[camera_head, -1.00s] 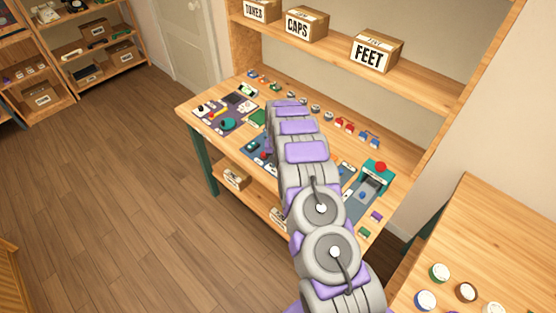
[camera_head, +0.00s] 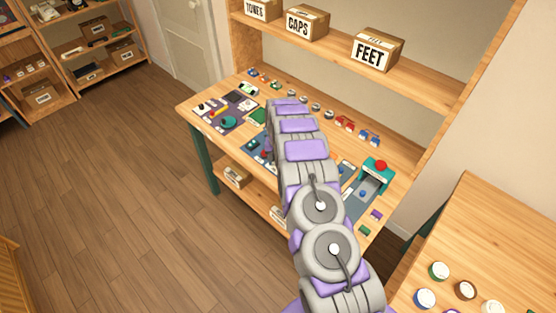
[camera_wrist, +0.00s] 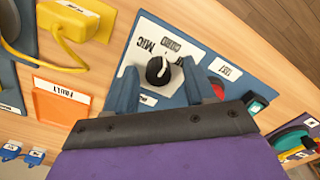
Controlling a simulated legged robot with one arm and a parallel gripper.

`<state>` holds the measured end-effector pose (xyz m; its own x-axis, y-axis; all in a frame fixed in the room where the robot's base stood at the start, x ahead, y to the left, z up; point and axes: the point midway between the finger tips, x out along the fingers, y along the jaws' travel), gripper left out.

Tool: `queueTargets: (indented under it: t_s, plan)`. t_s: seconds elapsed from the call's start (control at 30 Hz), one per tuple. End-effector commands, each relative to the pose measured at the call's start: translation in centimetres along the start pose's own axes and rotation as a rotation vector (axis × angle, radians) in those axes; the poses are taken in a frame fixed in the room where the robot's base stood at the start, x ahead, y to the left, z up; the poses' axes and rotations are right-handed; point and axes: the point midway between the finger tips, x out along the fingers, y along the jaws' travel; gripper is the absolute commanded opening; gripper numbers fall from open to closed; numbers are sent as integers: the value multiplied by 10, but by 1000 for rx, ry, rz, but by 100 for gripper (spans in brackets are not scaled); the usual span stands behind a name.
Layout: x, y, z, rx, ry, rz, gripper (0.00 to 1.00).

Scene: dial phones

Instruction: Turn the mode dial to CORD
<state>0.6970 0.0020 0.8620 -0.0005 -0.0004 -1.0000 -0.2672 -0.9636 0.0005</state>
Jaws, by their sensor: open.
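The mode dial (camera_wrist: 158,70) is a round black knob with a light pointer mark, on a white plate (camera_wrist: 141,58) in the wrist view. A label reading MIC stands beside it, and another small label is above; its word is hard to read. The plate is on a blue panel (camera_wrist: 207,52). My gripper (camera_wrist: 161,78) is open, with one blue finger on each side of the dial. I cannot tell whether the fingers touch it. In the head view my arm hides the dial and the gripper.
A TEST label (camera_wrist: 225,70) and a red part are right of the dial. In the head view, several small parts line the workbench (camera_head: 408,155); a shelf with boxes stands above.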

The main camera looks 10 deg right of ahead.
Motion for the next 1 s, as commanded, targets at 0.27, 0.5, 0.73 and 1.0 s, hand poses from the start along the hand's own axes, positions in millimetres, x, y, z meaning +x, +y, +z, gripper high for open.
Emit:
queueTargets:
  t_s: [0.27, 0.5, 0.73, 1.0]
  plan:
    - [-4, 0, 0, 0, 0, 0, 54]
    - [-31, 0, -1, 0, 2, 0, 54]
    - [-80, 0, -1, 1, 2, 0, 54]
    - [-140, -1, -2, 1, 2, 0, 54]
